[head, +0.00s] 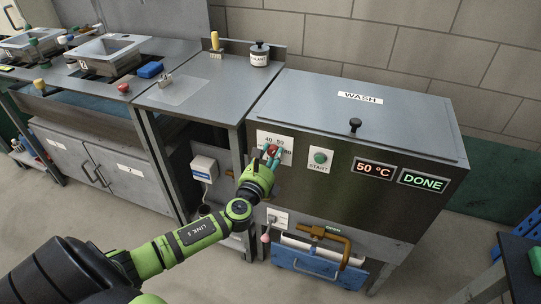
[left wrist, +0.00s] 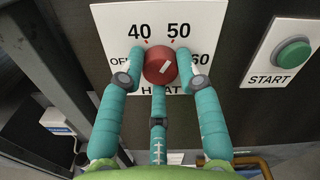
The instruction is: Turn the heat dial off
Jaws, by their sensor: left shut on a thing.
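The red heat dial (left wrist: 159,65) sits on a white plate (left wrist: 104,24) marked OFF, 40, 50, 60 and HEAT. Its white mark slants up to the right, roughly toward 50. My left gripper (head: 270,155) is at the dial, on the front of the wash machine. In the left wrist view its teal fingers are closed on the dial from left and right, with a third finger below. In the head view the gripper hides part of the dial and plate. My right gripper is not in view.
A green START button (head: 320,157) is right of the dial. Displays read 50 °C (head: 374,168) and DONE (head: 423,181). A grey table (head: 200,90) stands to the left. The floor in front is partly clear.

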